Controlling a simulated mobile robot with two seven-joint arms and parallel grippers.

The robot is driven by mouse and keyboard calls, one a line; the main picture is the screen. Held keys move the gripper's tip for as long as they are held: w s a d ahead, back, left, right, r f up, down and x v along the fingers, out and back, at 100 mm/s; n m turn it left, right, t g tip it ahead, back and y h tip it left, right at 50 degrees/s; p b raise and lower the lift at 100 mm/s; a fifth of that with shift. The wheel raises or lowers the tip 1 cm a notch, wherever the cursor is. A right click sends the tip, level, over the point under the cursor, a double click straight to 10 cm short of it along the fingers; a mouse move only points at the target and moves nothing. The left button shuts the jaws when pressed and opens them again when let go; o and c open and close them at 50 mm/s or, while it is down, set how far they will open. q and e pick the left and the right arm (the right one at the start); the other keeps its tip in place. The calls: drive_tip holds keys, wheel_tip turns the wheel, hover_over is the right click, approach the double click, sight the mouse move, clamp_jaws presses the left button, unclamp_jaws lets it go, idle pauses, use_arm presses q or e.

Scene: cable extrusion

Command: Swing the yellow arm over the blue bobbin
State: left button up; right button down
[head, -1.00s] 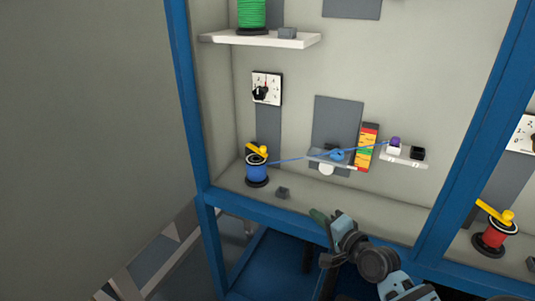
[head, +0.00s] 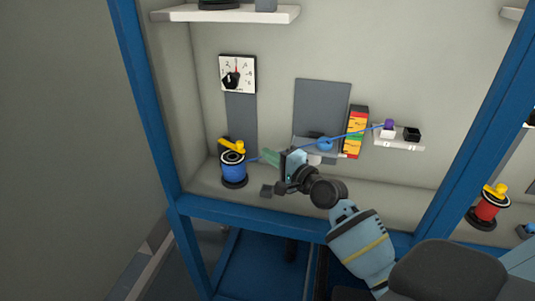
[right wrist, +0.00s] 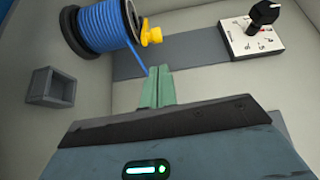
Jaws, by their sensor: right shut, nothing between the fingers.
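The blue bobbin (head: 233,171) stands upright on the ledge at the left of the bay, with blue cable wound on it. The yellow arm (head: 231,146) sits at its top and points up and to the left in the head view. In the right wrist view the bobbin (right wrist: 100,24) is at the upper left and the yellow arm (right wrist: 150,36) shows at its end. My right gripper (head: 268,157) is just right of the bobbin, apart from it. Its green fingers (right wrist: 157,86) are together and hold nothing. My left gripper is not in view.
Blue cable (head: 355,132) runs right from the bobbin past a blue roller (head: 324,144) to a purple-topped part (head: 388,126). A dial (head: 237,75) is on the wall above. Blue frame posts (head: 148,110) bound the bay.

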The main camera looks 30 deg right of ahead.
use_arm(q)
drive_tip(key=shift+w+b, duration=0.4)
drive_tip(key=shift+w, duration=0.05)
use_arm(e)
drive_tip(key=w+a, duration=0.1)
drive_tip(key=w, duration=0.7)
drive_tip(key=shift+a, duration=0.15)
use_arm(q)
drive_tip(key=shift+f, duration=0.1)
